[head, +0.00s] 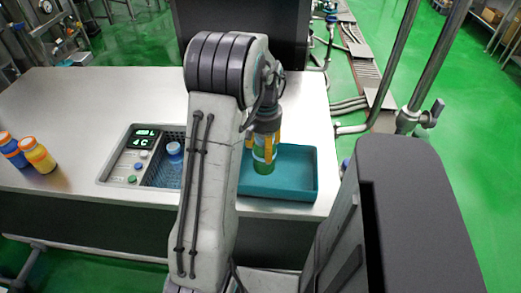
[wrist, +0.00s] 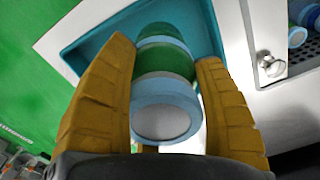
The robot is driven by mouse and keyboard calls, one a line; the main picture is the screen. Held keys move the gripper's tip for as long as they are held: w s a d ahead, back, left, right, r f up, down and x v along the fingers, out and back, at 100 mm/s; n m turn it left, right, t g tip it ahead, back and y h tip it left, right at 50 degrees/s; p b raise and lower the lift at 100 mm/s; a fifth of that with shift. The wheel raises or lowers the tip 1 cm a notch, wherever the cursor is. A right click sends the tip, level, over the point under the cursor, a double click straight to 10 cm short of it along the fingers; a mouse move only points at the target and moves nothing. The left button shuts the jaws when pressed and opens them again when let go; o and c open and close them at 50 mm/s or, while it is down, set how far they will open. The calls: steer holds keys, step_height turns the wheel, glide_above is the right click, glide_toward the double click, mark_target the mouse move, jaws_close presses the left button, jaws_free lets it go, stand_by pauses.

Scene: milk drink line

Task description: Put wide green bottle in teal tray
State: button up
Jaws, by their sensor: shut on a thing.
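The wide green bottle (head: 263,168) is upright in my gripper (head: 265,150), over the inside of the teal tray (head: 300,193) in the head view. In the wrist view the bottle (wrist: 165,62) shows from its pale blue cap end, with green and pale bands, between the two yellow fingers of my gripper (wrist: 166,55). The fingers press on both its sides. The teal tray (wrist: 98,44) shows beyond it. I cannot tell whether the bottle's base touches the tray floor. My arm hides the tray's left side in the head view.
A cooling unit with a display (head: 144,140) and a basket (head: 160,176) holding a blue-capped bottle (head: 175,150) is left of my arm. A blue bottle (head: 12,150) and a yellow bottle (head: 38,155) with orange caps stand at the far left. The metal counter (head: 90,100) between is clear.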

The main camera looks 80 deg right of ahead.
steer(key=shift+w+d+f+p, duration=0.35)
steer(key=shift+d+f, duration=0.3)
steer(key=shift+f, duration=0.45)
steer(key=shift+w+d+f+p, duration=0.35)
steer(key=shift+d+f, duration=0.25)
steer(key=shift+f, duration=0.45)
steer(key=shift+w+d+f+p, duration=0.3)
steer(key=shift+d+f, duration=0.35)
steer(key=shift+f, duration=0.45)
steer(key=shift+f, duration=0.1)
steer(key=o, duration=1.2)
